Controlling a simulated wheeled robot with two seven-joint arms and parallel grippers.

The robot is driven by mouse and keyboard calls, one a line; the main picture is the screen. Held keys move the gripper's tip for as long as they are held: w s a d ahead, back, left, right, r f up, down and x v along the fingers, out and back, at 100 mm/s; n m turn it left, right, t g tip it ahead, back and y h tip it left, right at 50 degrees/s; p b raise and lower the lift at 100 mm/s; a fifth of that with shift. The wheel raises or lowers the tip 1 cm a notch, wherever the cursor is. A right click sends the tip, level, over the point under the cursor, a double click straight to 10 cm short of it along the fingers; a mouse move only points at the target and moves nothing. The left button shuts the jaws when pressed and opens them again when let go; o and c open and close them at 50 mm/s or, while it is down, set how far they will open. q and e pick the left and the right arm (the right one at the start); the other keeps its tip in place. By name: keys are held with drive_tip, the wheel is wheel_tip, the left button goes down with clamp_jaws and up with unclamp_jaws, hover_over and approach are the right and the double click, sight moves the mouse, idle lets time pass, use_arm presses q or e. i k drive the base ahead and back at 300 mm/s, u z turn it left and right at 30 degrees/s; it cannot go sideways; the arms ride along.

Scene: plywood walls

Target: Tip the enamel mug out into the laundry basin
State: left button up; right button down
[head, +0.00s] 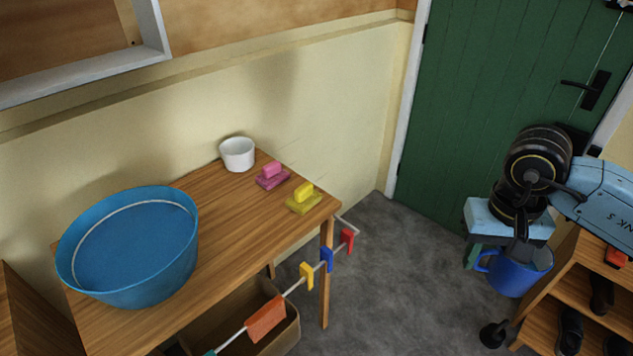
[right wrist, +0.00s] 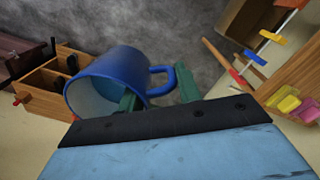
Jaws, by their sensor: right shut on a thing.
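The blue enamel mug (head: 522,275) is at the right of the head view, held in my right gripper (head: 500,252) by its handle side. In the right wrist view the mug (right wrist: 112,72) shows its pale inside, and its handle lies between the green fingers of my gripper (right wrist: 158,90). The mug looks roughly upright in the head view; its contents cannot be made out. The round blue laundry basin (head: 150,286) stands at the left on the wooden table (head: 225,230), well apart from the mug. My left gripper is not in view.
A white pot (head: 238,154), a pink brush or sponge (head: 272,176) and a yellow one (head: 303,200) sit on the table's far end. A rail with coloured pegs (head: 306,275) runs along its front. A wooden shoe shelf (head: 560,300) is beside the mug. Grey floor lies between.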

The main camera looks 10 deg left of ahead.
sight(135, 248)
drive_tip(key=z, duration=0.95)
drive_tip(key=i, duration=1.3)
drive_tip(key=u, duration=4.4)
drive_tip(key=i, duration=0.5)
drive_tip(key=u, duration=0.05)
